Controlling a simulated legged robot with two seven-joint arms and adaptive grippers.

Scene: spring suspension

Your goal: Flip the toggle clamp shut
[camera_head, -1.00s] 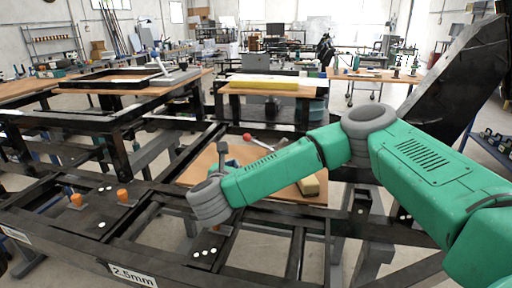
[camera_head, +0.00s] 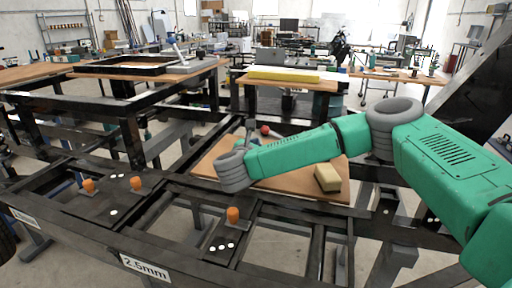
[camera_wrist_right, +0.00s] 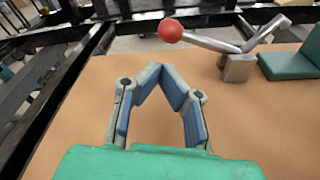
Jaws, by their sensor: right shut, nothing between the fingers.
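The toggle clamp shows in the right wrist view with a grey base (camera_wrist_right: 236,67) on a brown board (camera_wrist_right: 70,130). Its lever, tipped with a red ball (camera_wrist_right: 171,30), slants up to the left, and a second metal arm rises to the right. In the head view the red ball (camera_head: 265,130) shows just beyond my right arm; most of the clamp is hidden there. My right gripper (camera_wrist_right: 160,68) is shut and empty over the board, its tips short of the red ball and apart from it. It also shows in the head view (camera_head: 249,124). My left gripper is not in view.
A yellowish block (camera_head: 327,178) lies on the board's right part. A green block (camera_wrist_right: 290,64) sits right of the clamp base. Black frame beams (camera_head: 190,190) surround the board, with several orange knobs (camera_head: 136,183) in front. The board's middle is clear.

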